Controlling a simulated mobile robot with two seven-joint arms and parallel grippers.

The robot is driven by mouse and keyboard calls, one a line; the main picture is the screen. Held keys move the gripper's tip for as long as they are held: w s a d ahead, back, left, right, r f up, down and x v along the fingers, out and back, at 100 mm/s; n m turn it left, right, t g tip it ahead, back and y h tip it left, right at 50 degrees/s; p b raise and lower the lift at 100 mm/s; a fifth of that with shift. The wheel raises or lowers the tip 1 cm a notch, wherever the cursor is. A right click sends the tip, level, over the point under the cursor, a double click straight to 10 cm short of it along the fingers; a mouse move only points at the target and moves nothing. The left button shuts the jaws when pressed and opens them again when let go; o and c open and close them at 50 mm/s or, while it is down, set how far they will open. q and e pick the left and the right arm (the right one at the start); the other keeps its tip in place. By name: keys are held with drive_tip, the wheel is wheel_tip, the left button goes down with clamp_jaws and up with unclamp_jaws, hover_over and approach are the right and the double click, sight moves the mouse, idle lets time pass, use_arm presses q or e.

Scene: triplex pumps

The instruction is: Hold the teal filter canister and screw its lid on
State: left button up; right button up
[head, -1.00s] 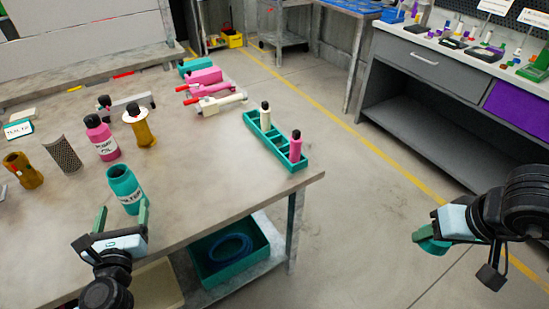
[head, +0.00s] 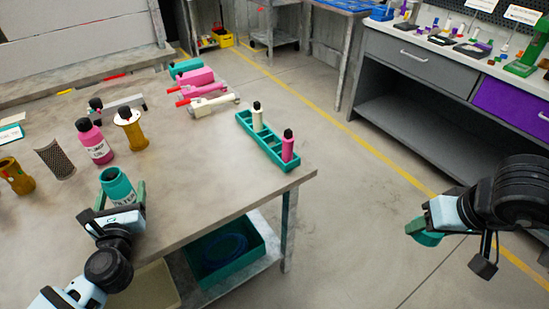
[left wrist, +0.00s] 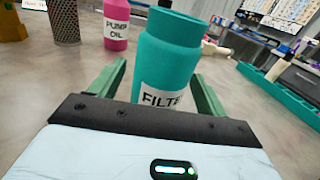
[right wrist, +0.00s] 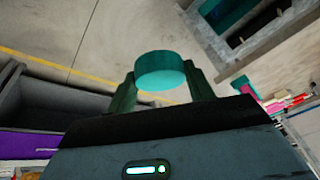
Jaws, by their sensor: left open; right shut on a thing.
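The teal filter canister (head: 117,187) stands upright, its top open, near the front edge of the workbench. It also shows in the left wrist view (left wrist: 166,60), with its label facing my gripper. My left gripper (head: 118,203) is open, its green fingers on either side of the canister's lower part; whether they touch it I cannot tell. My right gripper (head: 422,228) is shut on the teal lid (right wrist: 160,72), a short round cap held between the fingertips. The lid is in the air over the floor, right of the bench and well apart from the canister.
A pink pump oil bottle (head: 94,143), an amber spool-shaped part (head: 130,130) and a mesh cylinder (head: 55,160) stand behind the canister. A teal rack (head: 262,145) holds a cream and a pink bottle near the bench's right edge. The bench between canister and rack is clear.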

sight(114, 192)
use_arm(q)
drive_tip(key=shift+w+a, duration=0.1)
drive_tip(key=shift+w, duration=0.15)
drive_tip(key=c, duration=1.2)
drive_tip(key=shift+o, duration=0.2)
drive_tip(key=shift+r, duration=0.15)
